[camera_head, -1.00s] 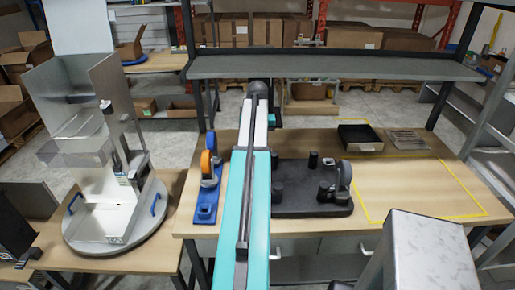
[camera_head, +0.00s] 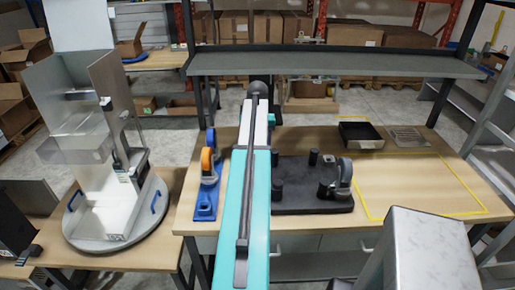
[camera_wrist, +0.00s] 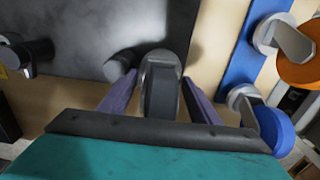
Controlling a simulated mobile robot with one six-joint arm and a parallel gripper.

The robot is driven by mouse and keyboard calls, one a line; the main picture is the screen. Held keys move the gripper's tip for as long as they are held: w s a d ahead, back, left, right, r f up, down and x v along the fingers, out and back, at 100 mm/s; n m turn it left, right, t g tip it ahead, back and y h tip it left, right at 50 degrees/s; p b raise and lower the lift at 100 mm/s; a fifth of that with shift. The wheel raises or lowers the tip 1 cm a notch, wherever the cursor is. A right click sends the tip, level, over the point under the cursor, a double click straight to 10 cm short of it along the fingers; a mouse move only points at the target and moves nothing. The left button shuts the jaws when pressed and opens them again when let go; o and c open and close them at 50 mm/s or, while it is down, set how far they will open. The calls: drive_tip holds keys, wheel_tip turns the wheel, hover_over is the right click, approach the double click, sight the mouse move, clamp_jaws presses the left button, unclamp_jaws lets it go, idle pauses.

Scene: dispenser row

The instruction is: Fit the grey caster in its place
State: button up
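In the wrist view a dark grey caster (camera_wrist: 160,88) stands between my gripper's two purple fingers (camera_wrist: 160,80), whose tips lie close against its sides. It is by the edge of the black plate (camera_wrist: 75,30), next to a dark post (camera_wrist: 120,66). I cannot tell whether its lower end touches anything. In the head view my arm hides my gripper and this caster. The black plate (camera_head: 300,200) lies on the table, with several short posts. Another grey caster (camera_head: 343,176) stands at its right side; it also shows at the left of the wrist view (camera_wrist: 20,55).
A blue rack (camera_head: 207,203) left of my arm carries an orange-wheeled caster (camera_head: 207,163) and a blue-wheeled one (camera_head: 210,138). A black tray (camera_head: 360,136) and a metal grate (camera_head: 408,137) sit at the back right. The yellow-marked area (camera_head: 420,185) is clear. A shelf (camera_head: 335,65) spans above the back.

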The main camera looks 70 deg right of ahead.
drive_tip(key=shift+r, duration=0.15)
drive_tip(key=shift+a+r+p, duration=0.1)
drive_tip(key=shift+r+p, duration=3.4)
drive_tip(key=shift+r, duration=3.25)
